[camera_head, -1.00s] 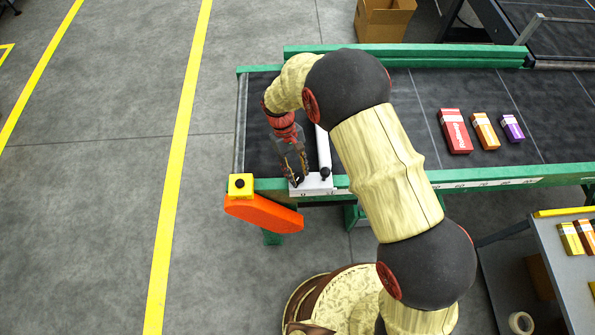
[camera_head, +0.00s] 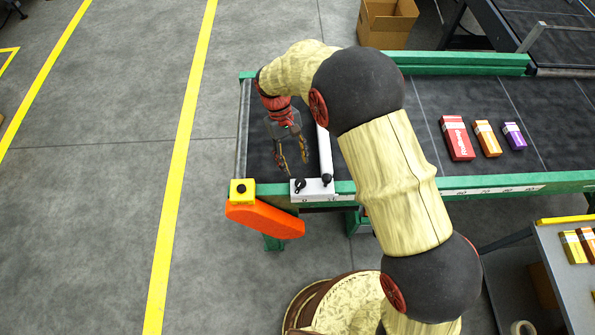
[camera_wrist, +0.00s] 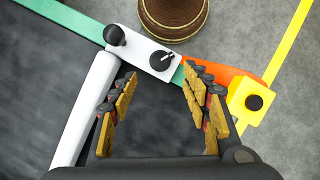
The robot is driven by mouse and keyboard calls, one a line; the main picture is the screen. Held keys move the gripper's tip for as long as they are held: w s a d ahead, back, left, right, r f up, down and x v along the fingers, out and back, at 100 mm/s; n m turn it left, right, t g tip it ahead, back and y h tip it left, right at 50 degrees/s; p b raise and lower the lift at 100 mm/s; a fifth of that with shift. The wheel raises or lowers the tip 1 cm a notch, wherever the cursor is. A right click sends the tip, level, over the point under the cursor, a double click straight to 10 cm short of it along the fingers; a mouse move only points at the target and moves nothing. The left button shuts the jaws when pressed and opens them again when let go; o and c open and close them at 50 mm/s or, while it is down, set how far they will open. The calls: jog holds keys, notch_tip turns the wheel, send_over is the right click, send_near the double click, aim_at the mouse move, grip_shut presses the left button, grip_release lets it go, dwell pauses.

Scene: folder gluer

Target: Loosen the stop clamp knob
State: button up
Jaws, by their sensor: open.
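The stop is a white plate (camera_head: 312,195) on the green rail at the near left of the belt, with a white bar (camera_head: 323,150) reaching across the belt. The plate carries two black knobs: a low one with a pointer mark (camera_head: 300,185) on the left and a taller round one (camera_head: 327,179) beside the bar. The wrist view shows the pointer knob (camera_wrist: 161,60) and the taller knob (camera_wrist: 114,35) clearly. I cannot tell which is the clamp knob. My gripper (camera_head: 293,168) is open and empty, over the belt just behind the plate, apart from both knobs.
A yellow box with a black button (camera_head: 241,191) and an orange guard (camera_head: 265,219) sit at the rail's left end. Red (camera_head: 456,138), orange (camera_head: 487,139) and purple (camera_head: 514,136) cartons lie on the belt at right. The belt's left end is clear.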

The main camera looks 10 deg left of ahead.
jog(key=shift+v, duration=2.15)
jog(key=s+d+r+m+t+y+b, duration=0.1)
jog(key=s+d+r+m+t+b, duration=0.2)
jog(key=d, duration=0.7)
jog(key=s+d+r+m+t+y+b, duration=0.1)
jog(key=s+d+r+m+t+b, duration=0.2)
jog(key=s+d+r, duration=0.5)
jog(key=s+d+r+m+t+y+b, duration=0.1)
jog(key=s+d+r, duration=0.5)
jog(key=d, duration=0.7)
jog(key=shift+s+m+t+b, duration=0.5)
jog(key=shift+m+t+b, duration=0.4)
jog(key=shift+b, duration=0.1)
